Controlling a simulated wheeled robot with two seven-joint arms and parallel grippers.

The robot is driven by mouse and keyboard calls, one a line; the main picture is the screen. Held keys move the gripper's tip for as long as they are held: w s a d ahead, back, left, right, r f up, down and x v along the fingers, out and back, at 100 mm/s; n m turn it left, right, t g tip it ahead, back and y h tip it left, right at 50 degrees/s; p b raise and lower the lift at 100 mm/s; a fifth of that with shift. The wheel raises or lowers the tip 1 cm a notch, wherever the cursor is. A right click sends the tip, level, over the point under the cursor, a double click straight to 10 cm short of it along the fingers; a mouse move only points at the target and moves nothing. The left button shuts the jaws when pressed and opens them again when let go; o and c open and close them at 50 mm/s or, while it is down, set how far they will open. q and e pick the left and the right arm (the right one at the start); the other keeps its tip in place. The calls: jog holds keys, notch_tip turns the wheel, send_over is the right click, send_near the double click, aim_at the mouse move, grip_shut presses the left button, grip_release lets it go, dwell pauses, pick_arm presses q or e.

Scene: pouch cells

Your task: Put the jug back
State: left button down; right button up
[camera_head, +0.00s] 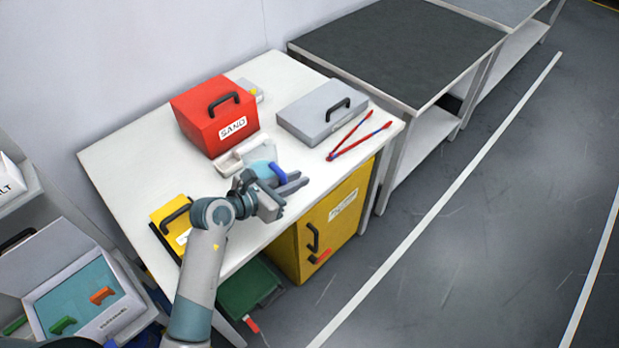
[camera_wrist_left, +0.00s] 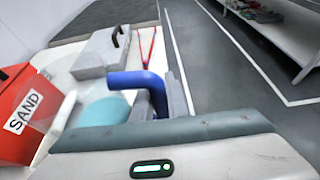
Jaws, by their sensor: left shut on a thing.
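The jug (camera_head: 262,169) has a pale blue body and a darker blue handle. It is at the middle of the white table, partly hidden behind my left gripper (camera_head: 288,182). My left gripper is shut on the jug's handle. In the left wrist view the blue handle (camera_wrist_left: 136,80) runs into the grey fingers, and the round pale blue body (camera_wrist_left: 101,112) shows to the left. I cannot tell whether the jug touches the table. My right gripper is not in view.
The white table (camera_head: 125,150) bears a red SAND box (camera_head: 205,128), a white handled item (camera_head: 229,163), a grey case (camera_head: 310,118), red-and-blue tongs (camera_head: 362,140) and a yellow case (camera_head: 163,215). A yellow cabinet (camera_head: 345,195) stands below.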

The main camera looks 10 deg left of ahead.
pick_arm(q)
jog(key=shift+w+a+f, duration=0.25)
jog(key=shift+w+a, duration=0.05)
jog(key=shift+a, duration=0.2)
jog(key=shift+w+a+f, duration=0.25)
jog(key=shift+a, duration=0.2)
jog(key=shift+f, duration=0.1)
jog(key=shift+f+p, duration=0.55)
jog(key=shift+f, duration=1.35)
jog(key=shift+f, duration=0.1)
jog(key=c, duration=1.7)
grip_release()
jog(key=shift+s+f, duration=0.1)
jog(key=shift+f, duration=0.05)
jog(key=shift+c, duration=0.2)
